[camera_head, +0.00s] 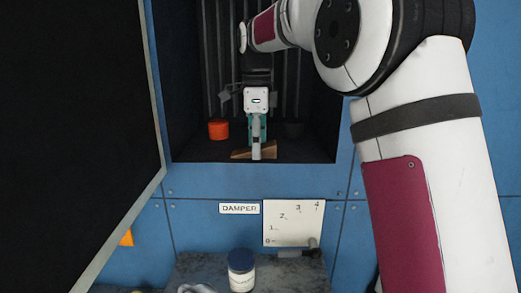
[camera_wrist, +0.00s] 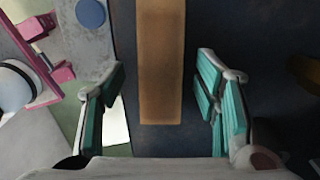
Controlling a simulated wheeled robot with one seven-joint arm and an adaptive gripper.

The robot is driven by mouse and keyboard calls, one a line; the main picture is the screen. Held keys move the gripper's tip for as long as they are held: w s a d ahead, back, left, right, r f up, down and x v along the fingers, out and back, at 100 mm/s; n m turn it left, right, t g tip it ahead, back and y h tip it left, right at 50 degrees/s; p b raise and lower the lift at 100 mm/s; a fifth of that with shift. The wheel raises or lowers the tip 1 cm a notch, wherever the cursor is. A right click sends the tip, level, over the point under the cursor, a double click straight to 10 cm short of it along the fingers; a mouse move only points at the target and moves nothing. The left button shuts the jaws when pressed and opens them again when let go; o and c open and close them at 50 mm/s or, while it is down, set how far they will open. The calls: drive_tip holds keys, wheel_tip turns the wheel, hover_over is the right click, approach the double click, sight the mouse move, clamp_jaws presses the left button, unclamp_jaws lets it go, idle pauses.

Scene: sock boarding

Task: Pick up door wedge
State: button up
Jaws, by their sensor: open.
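The door wedge (camera_head: 240,154) is a brown wooden block on the dark floor of the open blue compartment, near its front edge. In the wrist view the wedge (camera_wrist: 160,60) is a long tan strip running up from the middle of the picture. My gripper (camera_head: 256,151) reaches into the compartment and partly hides the wedge in the head view. In the wrist view the teal-padded fingers of my gripper (camera_wrist: 163,78) are open, one on each side of the wedge. Gaps show between the wedge and both fingers.
An orange cylinder (camera_head: 218,130) stands left of my gripper inside the compartment. A dark round object (camera_head: 293,131) is to the right. The compartment's dark door (camera_head: 75,120) stands open at left. Below, a jar with a blue lid (camera_head: 241,262) stands on a grey ledge (camera_head: 290,275).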

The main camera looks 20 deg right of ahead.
drive_tip(key=shift+c, duration=0.6)
drive_tip(key=c, duration=1.1)
drive_tip(key=shift+r, duration=0.1)
